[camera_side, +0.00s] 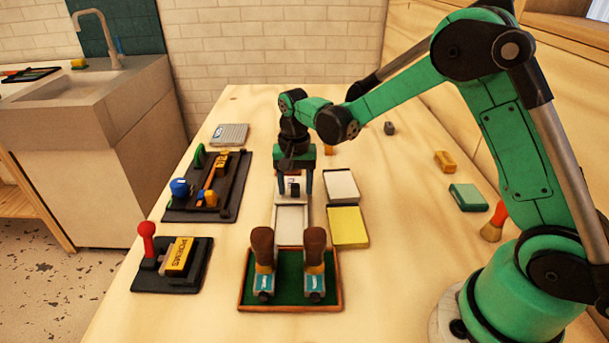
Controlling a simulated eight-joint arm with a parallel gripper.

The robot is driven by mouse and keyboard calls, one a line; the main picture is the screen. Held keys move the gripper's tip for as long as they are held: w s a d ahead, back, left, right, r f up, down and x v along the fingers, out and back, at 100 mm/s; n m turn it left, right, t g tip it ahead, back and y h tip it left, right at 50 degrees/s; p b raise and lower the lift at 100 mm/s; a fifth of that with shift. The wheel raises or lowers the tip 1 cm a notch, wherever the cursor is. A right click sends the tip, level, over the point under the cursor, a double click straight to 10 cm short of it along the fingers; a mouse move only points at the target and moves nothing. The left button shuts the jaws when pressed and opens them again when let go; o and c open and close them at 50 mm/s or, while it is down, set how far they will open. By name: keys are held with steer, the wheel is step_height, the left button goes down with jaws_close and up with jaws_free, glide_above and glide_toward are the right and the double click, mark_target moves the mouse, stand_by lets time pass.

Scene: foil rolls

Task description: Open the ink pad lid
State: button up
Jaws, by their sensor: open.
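My gripper (295,190) points down over the middle of the table, its two fingers apart. Behind and between the fingers is a pale, upright-looking piece with a small dark block (293,188) in front; the fingers partly hide it, and I cannot tell whether they touch it. Just in front lies a flat, pale, shallow tray (291,226). No part is clearly recognisable as the ink pad or its lid; the small green box (467,197) at the right is closed-looking and well away from my gripper.
A wood-rimmed green tray (289,301) in front holds two brown-handled stamps. A white pad (341,186) and a yellow pad (347,228) lie to the right. Dark tool trays (232,200) stand left.

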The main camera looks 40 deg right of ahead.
jaws_close()
stand_by(1.4)
